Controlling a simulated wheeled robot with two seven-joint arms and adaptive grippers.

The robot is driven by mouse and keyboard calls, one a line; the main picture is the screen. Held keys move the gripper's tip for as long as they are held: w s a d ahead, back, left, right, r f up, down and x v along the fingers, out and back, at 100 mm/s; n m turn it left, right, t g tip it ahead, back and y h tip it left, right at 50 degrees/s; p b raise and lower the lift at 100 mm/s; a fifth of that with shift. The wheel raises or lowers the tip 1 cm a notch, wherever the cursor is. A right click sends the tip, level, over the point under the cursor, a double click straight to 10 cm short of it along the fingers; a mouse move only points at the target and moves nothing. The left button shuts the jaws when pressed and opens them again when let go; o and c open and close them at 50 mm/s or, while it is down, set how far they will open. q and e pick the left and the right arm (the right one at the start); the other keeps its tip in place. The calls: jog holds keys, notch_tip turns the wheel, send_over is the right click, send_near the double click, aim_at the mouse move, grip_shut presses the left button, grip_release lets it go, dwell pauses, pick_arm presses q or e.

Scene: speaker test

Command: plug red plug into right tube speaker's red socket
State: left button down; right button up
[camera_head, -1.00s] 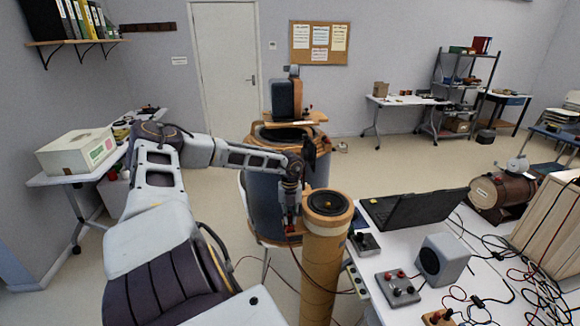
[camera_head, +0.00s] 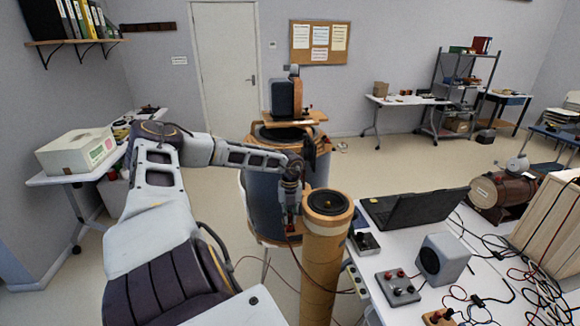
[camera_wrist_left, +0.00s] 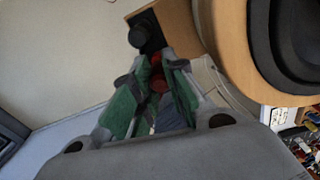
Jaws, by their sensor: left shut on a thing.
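The tan tube speaker (camera_head: 322,262) stands upright right of my left gripper in the head view, with a black cone on top. In the left wrist view its orange rim and cone fill the upper right. A black terminal plate with a black knob (camera_wrist_left: 142,33) sticks out there, with a red socket (camera_wrist_left: 156,59) beside it. My left gripper (camera_wrist_left: 154,80) is shut on the red plug (camera_wrist_left: 159,85), close to the red socket. I cannot tell whether they touch. In the head view the left gripper (camera_head: 291,226) is beside the tube. The right gripper is not in view.
A white table (camera_head: 372,279) at the right holds a laptop (camera_head: 415,208), a grey speaker box (camera_head: 442,258), a switch box (camera_head: 397,288) and tangled cables. A large blue-and-wood speaker (camera_head: 262,200) stands behind my left gripper. A red cable hangs below the gripper.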

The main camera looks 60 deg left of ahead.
aim_at(290, 214)
pick_arm(q)
jog(key=shift+f, duration=0.2)
dwell(0.6)
jog(key=shift+f+b, duration=0.6)
jog(key=shift+f, duration=0.05)
dwell(0.5)
jog(key=c, duration=1.4)
grip_release()
jog(key=shift+o, duration=0.2)
jog(key=shift+r, duration=0.2)
jog(key=shift+r+p, duration=0.3)
jog(key=shift+p, duration=0.05)
jog(key=shift+r+p, duration=1.15)
jog(key=shift+r, duration=0.85)
jog(key=shift+r+p, duration=0.75)
jog(key=shift+r, duration=0.55)
jog(key=shift+f, duration=0.1)
